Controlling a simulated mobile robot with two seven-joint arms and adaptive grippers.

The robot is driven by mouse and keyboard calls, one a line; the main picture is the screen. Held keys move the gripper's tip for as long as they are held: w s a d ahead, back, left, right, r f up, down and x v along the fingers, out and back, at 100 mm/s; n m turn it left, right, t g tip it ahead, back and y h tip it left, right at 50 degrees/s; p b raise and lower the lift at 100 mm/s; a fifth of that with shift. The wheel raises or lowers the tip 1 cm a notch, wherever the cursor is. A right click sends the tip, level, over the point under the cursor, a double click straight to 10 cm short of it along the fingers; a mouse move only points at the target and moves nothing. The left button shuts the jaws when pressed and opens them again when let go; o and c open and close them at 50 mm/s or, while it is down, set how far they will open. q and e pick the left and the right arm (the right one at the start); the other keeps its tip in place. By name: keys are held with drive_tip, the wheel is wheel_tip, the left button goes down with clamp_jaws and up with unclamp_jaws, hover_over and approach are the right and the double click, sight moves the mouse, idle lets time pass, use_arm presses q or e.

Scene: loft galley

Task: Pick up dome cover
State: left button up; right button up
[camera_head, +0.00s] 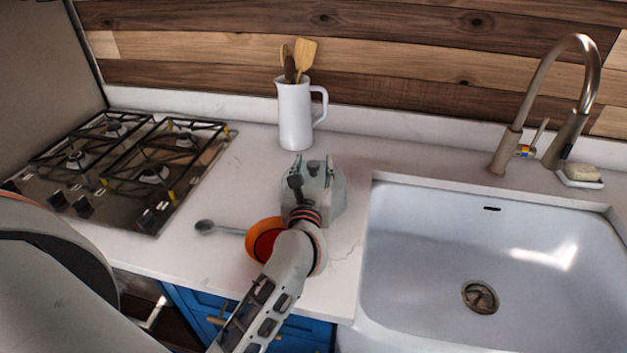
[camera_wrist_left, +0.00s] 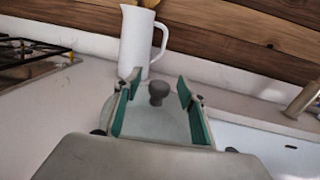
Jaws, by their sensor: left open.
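The dome cover (camera_head: 336,198) is a pale grey-green, see-through dome on the white counter, left of the sink. In the left wrist view its dark round knob (camera_wrist_left: 158,91) stands up between my fingers, and its pale body (camera_wrist_left: 155,122) shows below. My left gripper (camera_head: 312,166) is over the dome cover in the head view, hiding part of it. In the wrist view the left gripper's green-padded fingers (camera_wrist_left: 156,90) are wide apart on either side of the knob, with gaps to it. My right gripper is not in view.
A white jug (camera_head: 295,115) with wooden utensils stands behind the dome cover. An orange bowl (camera_head: 252,238) and a grey spoon (camera_head: 207,227) lie near the front. A gas hob (camera_head: 130,165) is left; the sink (camera_head: 480,245) and tap (camera_head: 510,140) are right.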

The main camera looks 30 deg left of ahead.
use_arm(q)
drive_tip(key=shift+w+a, duration=0.1)
drive_tip(key=shift+w, duration=0.1)
drive_tip(key=c, duration=1.1)
drive_tip(key=shift+r, duration=0.15)
wheel_tip(320, 180, up, 20)
